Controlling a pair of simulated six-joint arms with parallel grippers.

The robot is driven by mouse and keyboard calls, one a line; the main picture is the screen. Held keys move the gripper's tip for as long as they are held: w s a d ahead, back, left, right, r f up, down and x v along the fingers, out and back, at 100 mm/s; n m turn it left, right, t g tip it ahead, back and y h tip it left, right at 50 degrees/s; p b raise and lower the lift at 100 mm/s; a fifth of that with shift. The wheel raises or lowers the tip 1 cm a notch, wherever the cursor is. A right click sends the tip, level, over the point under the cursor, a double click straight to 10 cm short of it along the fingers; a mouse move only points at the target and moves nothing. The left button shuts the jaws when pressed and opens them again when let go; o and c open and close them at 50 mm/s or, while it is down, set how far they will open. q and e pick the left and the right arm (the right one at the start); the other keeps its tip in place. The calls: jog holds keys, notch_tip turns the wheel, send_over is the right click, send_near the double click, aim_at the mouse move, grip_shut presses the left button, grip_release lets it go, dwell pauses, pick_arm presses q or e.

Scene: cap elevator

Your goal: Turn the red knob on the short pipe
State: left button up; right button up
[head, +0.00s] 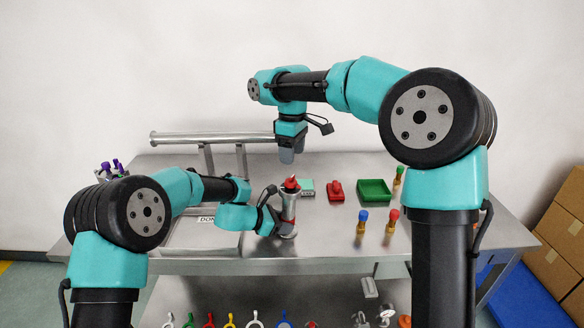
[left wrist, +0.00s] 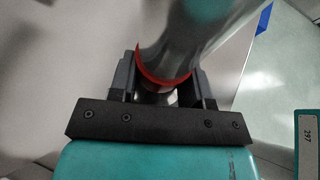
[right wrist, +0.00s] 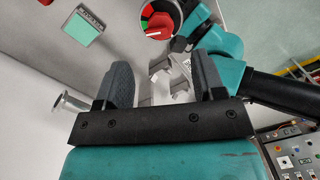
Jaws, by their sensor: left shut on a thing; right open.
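The short pipe (head: 289,206) is a silver upright cylinder on the steel table, with a red knob (head: 291,183) on top. My left gripper (head: 282,226) is shut on the pipe's lower part from the left. The left wrist view shows the shiny pipe (left wrist: 190,30) with a red ring, its lower part between the fingers (left wrist: 160,85). My right gripper (head: 289,156) is open and empty, pointing down above the knob and apart from it. In the right wrist view the round red knob (right wrist: 158,18) lies beyond the open fingers (right wrist: 162,82).
A green-topped box (head: 306,188), a red object (head: 336,190) and a green tray (head: 374,190) stand right of the pipe. Blue-topped (head: 362,221) and red-topped (head: 392,220) pieces stand nearer. A metal rail (head: 212,138) runs along the back left.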

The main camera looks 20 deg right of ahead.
jog(key=shift+r, duration=1.6)
pick_arm(q)
jog(key=o, duration=0.8)
jog(key=shift+a+r, duration=0.1)
jog(key=v, duration=1.1)
jog(key=shift+a+r, duration=0.15)
jog(key=shift+a, duration=0.25)
